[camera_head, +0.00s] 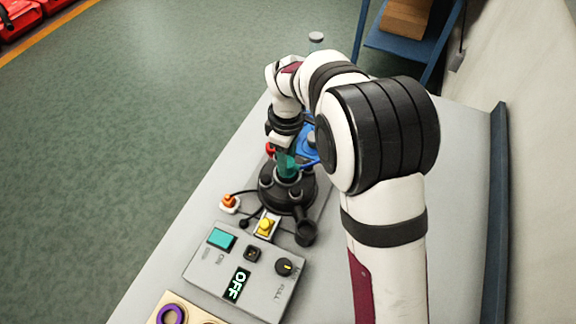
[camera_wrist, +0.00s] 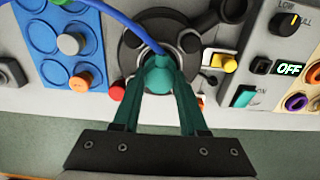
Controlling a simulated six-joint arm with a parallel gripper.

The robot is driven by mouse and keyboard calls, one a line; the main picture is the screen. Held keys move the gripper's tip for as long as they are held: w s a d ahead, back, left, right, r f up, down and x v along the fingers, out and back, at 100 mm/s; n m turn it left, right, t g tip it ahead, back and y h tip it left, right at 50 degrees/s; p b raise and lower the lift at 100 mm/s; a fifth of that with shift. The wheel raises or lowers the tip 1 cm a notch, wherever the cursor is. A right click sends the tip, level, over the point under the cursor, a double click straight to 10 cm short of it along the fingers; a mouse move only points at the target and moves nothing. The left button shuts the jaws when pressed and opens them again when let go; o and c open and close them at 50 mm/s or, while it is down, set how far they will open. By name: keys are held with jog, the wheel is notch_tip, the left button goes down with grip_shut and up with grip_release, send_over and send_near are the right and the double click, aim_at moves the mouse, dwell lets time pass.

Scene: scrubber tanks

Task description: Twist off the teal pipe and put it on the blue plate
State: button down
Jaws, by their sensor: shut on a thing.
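The teal pipe (camera_head: 287,165) stands on the black round base (camera_head: 292,197) of the scrubber. It also shows in the wrist view (camera_wrist: 158,76), over the middle of the black base. My gripper (camera_wrist: 160,80) is shut on the teal pipe, with one finger on each side. In the head view my gripper (camera_head: 284,150) comes down from above onto the pipe and partly hides it. The blue plate (camera_wrist: 42,32) lies beside the base in the wrist view, with a grey round piece on it. In the head view the blue plate (camera_head: 307,146) is mostly hidden behind my arm.
A grey control box (camera_head: 245,270) stands in front, its display reading OFF. A yellow connector (camera_head: 265,225) and an orange-topped one (camera_head: 229,203) sit near the base. A blue hose passes close to the pipe in the wrist view. A wooden ring board (camera_head: 160,312) lies at the front edge.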

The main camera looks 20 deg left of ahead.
dwell(0.4)
jog(key=shift+n, duration=2.3)
jog(key=shift+n, duration=0.3)
grip_release()
